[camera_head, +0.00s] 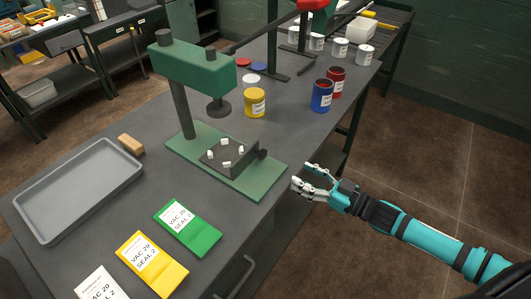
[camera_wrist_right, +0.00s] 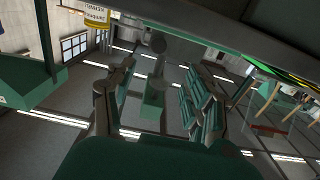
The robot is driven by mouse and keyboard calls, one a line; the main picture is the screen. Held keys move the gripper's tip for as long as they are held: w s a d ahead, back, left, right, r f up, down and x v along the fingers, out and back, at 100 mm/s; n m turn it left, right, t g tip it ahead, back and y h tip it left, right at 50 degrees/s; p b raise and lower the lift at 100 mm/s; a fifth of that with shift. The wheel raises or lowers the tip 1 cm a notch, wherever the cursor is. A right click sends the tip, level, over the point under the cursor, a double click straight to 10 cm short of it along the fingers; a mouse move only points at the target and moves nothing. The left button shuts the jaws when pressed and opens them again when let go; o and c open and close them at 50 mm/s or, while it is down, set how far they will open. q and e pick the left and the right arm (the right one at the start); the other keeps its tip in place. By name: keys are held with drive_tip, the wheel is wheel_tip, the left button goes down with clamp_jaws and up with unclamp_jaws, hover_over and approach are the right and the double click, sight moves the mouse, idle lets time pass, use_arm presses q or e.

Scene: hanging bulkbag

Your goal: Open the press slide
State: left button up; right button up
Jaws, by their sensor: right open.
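The green press (camera_head: 190,65) stands on the grey bench, with a green base plate (camera_head: 250,185) and a round dark ram (camera_head: 218,108). Its dark slide block (camera_head: 238,163) sits on the base below the ram and carries several small white pegs. A round black knob (camera_head: 263,154) is at the slide's right side. My right gripper (camera_head: 303,177) is open and empty, right of the base plate near the bench edge, apart from the knob. Its spread fingers also show in the right wrist view (camera_wrist_right: 160,85). My left gripper is not in view.
A yellow can (camera_head: 254,103), a blue can (camera_head: 321,96) and a red can (camera_head: 337,80) stand behind the press. A grey tray (camera_head: 45,236), a wooden block (camera_head: 131,144) and green, yellow and white packets lie left and in front. Open floor lies right of the bench.

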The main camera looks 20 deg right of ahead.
sight(265, 155)
drive_tip(key=p+x, duration=0.1)
drive_tip(key=x, duration=1.1)
drive_tip(key=shift+d, duration=0.15)
drive_tip(key=shift+w+a, duration=0.35)
drive_tip(key=shift+w, duration=0.1)
drive_tip(key=c, duration=1)
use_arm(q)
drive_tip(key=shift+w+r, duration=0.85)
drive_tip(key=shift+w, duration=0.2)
use_arm(e)
clamp_jaws()
use_arm(q)
drive_tip(key=shift+p, duration=0.3)
